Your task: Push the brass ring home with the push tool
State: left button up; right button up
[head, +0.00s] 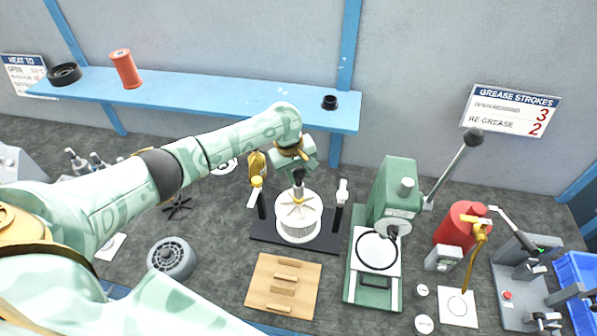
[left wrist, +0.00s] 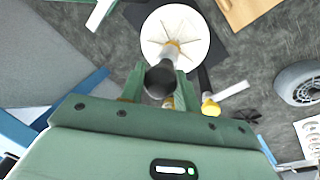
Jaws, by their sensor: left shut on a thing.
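My left gripper (head: 298,166) is shut on the push tool (head: 298,182), a dark-handled tool with a paler shaft, held roughly upright above the middle of the white blower wheel (head: 299,228). In the left wrist view, the tool's black knob (left wrist: 160,80) sits between my green fingers (left wrist: 158,88). Its shaft runs down to the centre of the white disc (left wrist: 150,32). A brass-coloured part (left wrist: 173,45) shows at the shaft's foot on the hub, probably the brass ring; how far it is seated cannot be told. My right gripper is not in view.
A green press (head: 396,190) stands to the right, a wooden block board (head: 262,290) in front. A blue shelf (head: 215,97) runs behind.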

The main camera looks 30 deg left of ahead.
pick_arm(q)
jog(key=shift+f, duration=0.7)
dwell(0.5)
dwell(0.3)
notch_tip(320, 180, up, 7)
jog(key=p, duration=0.9)
dwell(0.4)
